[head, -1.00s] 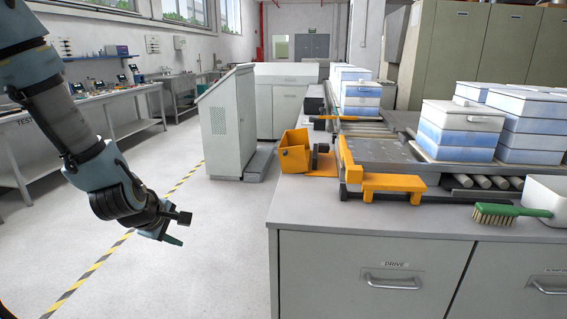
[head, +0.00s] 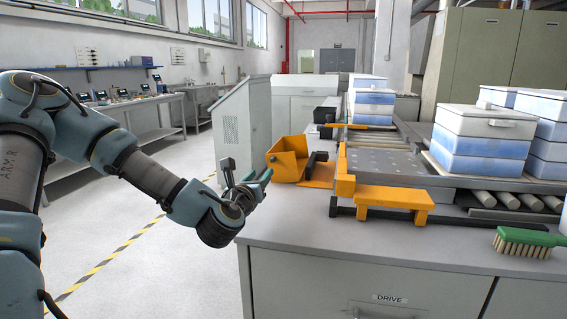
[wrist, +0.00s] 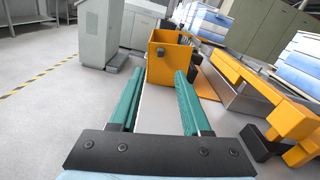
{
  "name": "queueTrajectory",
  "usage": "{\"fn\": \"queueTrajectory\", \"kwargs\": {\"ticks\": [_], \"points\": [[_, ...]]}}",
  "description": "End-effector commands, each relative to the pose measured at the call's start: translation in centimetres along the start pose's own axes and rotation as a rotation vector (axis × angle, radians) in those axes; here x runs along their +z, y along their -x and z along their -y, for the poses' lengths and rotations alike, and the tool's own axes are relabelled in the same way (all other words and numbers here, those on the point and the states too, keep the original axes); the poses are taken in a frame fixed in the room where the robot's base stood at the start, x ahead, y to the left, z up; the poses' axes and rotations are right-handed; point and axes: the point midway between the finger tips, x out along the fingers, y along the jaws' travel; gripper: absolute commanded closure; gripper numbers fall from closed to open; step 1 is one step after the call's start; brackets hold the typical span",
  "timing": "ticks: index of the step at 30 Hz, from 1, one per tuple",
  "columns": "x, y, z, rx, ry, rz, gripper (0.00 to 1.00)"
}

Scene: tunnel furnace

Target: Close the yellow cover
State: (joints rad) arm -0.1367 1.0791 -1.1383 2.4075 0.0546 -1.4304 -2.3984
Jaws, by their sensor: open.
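The yellow cover (head: 287,162) is a box-like hinged piece at the left edge of the grey bench. It stands tilted up, beside a flat yellow plate with dark fittings to its right. In the wrist view the yellow cover (wrist: 162,66) is straight ahead, with its open top facing up and a dark knob on its front. My gripper (head: 248,170) is open and empty, just left of the cover and apart from it. In the wrist view the two green fingers of my gripper (wrist: 157,74) point toward the cover with a gap between them.
A yellow bracket (head: 394,199) stands on the bench to the right of the cover. Blue-white boxes (head: 483,143) sit on the conveyor, and a green brush (head: 528,241) lies at front right. A grey cabinet (head: 236,128) stands behind. The floor at left is clear.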

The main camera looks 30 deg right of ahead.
Motion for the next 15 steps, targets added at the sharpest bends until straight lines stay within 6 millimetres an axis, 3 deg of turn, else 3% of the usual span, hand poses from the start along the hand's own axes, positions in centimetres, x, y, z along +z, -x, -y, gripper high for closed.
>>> {"fn": "queueTrajectory", "kwargs": {"ticks": [15], "points": [[0.2, -8.3, 0.1, -0.001, -0.004, 0.0, 0.53]]}}
